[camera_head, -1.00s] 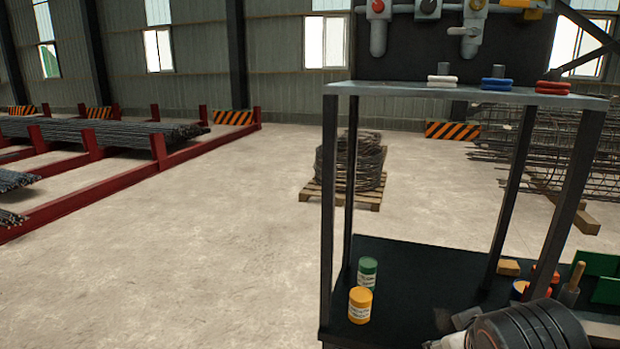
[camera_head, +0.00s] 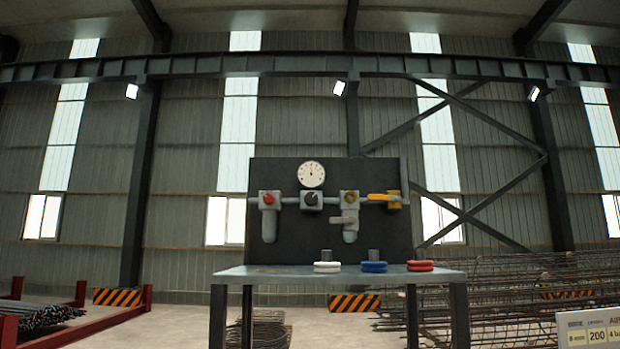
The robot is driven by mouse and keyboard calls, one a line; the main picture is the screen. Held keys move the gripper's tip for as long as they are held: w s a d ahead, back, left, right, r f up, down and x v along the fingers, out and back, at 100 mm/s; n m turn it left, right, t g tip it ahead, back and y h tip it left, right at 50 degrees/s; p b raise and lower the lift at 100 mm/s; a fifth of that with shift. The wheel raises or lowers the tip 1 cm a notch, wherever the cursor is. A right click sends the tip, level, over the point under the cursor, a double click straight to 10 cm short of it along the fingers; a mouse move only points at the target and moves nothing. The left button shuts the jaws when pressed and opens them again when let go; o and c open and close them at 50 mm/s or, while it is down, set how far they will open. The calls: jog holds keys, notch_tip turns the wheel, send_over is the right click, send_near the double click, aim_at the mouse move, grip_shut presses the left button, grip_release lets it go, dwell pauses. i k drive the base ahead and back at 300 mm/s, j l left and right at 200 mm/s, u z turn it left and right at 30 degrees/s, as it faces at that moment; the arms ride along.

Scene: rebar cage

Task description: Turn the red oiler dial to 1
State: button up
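The red oiler dial (camera_head: 269,199) is a small red knob on a grey block at the left of the dark panel (camera_head: 379,175). A grey bowl hangs below that block. I cannot read any marks on the dial from here. A black knob (camera_head: 310,198) sits to its right, under a round white gauge (camera_head: 311,174). Another grey unit (camera_head: 349,201) with a small yellowish knob and a yellow lever (camera_head: 384,197) are farther right on the same pipe line. My gripper is not in view.
A grey shelf (camera_head: 250,273) runs below the panel. White rings (camera_head: 327,267), blue rings (camera_head: 374,267) and red rings (camera_head: 420,266) lie on it. A rebar cage (camera_head: 520,292) stands at the right, and red racks with bars (camera_head: 40,313) at the left. A white sign (camera_head: 590,329) is at the lower right.

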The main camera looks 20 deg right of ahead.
aim_at(269, 199)
jog(key=i+l, duration=0.2)
jog(key=i, duration=0.3)
jog(key=i+l+z, duration=0.1)
jog(key=i, duration=0.4)
jog(key=l, duration=0.05)
